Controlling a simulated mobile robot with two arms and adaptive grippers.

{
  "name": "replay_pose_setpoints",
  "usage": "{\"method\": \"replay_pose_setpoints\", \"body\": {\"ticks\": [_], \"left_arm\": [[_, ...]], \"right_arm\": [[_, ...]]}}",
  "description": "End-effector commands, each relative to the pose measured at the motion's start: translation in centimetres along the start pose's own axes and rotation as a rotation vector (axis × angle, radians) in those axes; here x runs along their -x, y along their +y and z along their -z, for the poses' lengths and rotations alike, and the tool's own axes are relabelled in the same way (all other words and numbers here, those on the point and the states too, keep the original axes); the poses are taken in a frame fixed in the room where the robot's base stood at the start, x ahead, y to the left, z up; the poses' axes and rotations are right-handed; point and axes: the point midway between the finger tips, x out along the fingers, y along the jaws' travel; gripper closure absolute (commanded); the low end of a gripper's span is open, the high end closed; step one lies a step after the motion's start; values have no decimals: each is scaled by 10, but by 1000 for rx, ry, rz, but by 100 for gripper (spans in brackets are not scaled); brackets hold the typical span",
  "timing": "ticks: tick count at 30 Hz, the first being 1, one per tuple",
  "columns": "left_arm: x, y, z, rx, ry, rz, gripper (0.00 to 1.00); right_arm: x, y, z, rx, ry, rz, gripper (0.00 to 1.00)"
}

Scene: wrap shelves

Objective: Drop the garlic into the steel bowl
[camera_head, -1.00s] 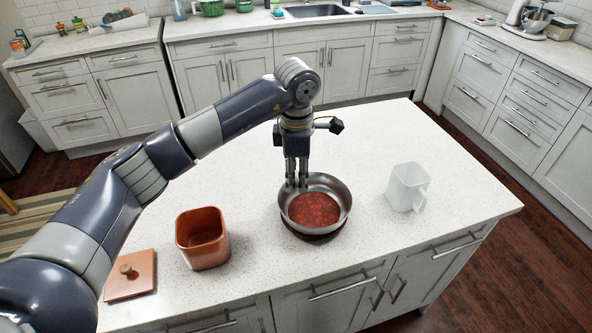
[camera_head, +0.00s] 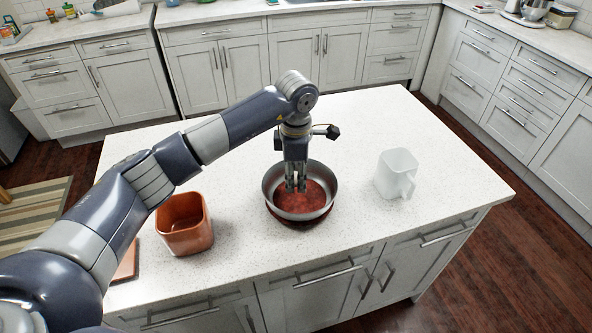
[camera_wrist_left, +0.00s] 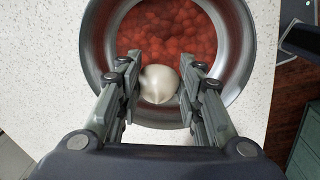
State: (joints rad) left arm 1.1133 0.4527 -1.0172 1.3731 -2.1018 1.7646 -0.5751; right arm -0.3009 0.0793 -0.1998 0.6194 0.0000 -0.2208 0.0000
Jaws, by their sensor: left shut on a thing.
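The steel bowl (camera_head: 328,183) stands on the white island counter, with a red, lumpy layer at its bottom. My left gripper (camera_head: 296,188) points straight down over the bowl, its fingertips at or inside the rim. In the left wrist view the gripper (camera_wrist_left: 160,88) is shut on a pale, round garlic (camera_wrist_left: 159,84), held between the fingers above the bowl's near inner wall (camera_wrist_left: 238,40). The garlic is hidden by the fingers in the head view. Whether it touches the bowl I cannot tell. My right gripper is not in view.
An orange-brown square canister (camera_head: 184,226) stands open left of the bowl, its lid (camera_head: 127,262) partly hidden by my arm. A white pitcher (camera_head: 397,174) stands right of the bowl. The counter (camera_head: 350,122) behind the bowl is clear.

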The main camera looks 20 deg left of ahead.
Motion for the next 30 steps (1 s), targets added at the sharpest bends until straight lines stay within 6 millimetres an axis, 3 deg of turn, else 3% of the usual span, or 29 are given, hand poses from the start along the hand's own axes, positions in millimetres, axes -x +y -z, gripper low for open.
{"method": "replay_pose_setpoints", "body": {"ticks": [7,8,10,11,23,30], "left_arm": [[-1,0,0,0,-1,-1,88],[-1,0,0,0,-1,0,62],[-1,0,0,0,-1,0,46],[-1,0,0,0,-1,0,43],[5,0,0,0,-1,-1,43],[47,2,0,0,-2,-5,43]], "right_arm": [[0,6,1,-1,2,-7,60],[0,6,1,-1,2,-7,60],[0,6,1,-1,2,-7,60],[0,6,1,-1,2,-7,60],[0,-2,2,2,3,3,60],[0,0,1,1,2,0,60]]}}
